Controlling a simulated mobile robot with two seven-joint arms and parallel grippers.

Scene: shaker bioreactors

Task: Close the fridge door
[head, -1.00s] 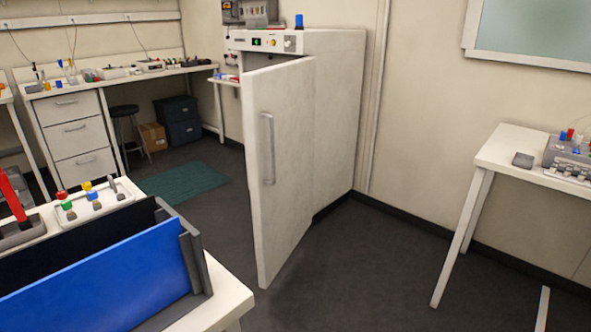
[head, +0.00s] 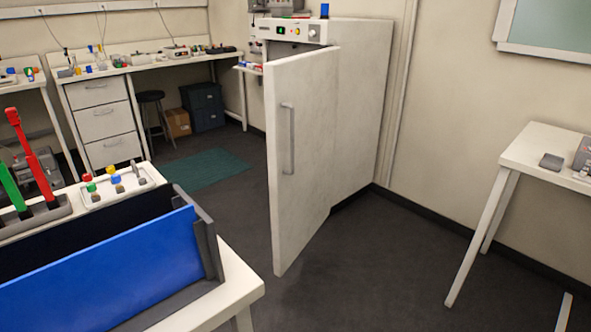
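The white fridge (head: 362,105) stands against the back wall in the head view. Its door (head: 310,160) is open and swung out toward me, with its outer face and a grey vertical handle (head: 288,138) showing. The inside of the fridge is hidden behind the door. Neither of my grippers shows in the head view.
A white table (head: 243,287) with a blue-sided bin (head: 110,272) and a tool rack is close at the left front. A white side table (head: 543,152) stands at the right. Dark floor (head: 370,265) is clear between them, before the door.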

